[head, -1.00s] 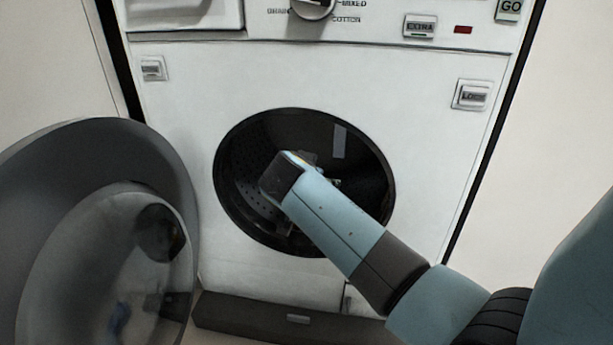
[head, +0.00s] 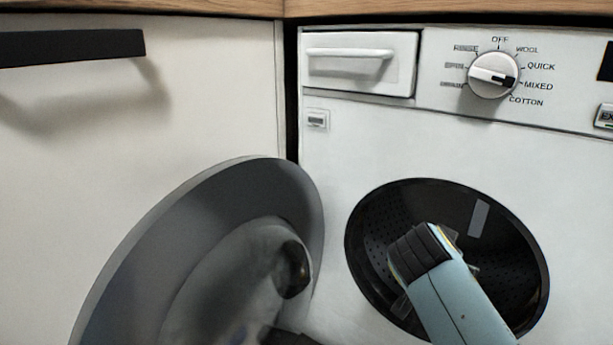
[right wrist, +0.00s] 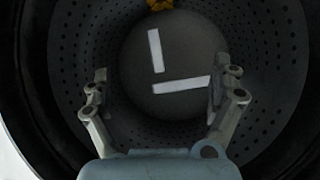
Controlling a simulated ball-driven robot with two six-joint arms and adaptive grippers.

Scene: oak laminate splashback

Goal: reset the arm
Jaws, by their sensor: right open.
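My right arm reaches into the open drum (head: 505,235) of the white washing machine (head: 330,200) in the head view. Its wrist hides most of the gripper there. In the right wrist view my right gripper (right wrist: 168,88) is open, its two fingers apart with nothing between them, facing the perforated drum wall (right wrist: 75,60). A small yellow item (right wrist: 160,4) shows at the top edge of that view, beyond the fingers and apart from them.
The round grey door (head: 220,200) stands open to the left of the drum opening. A drawer (head: 345,75) and a program dial (head: 493,75) are above. A white cabinet with a black handle (head: 70,46) is at left, under a wooden worktop (head: 200,8).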

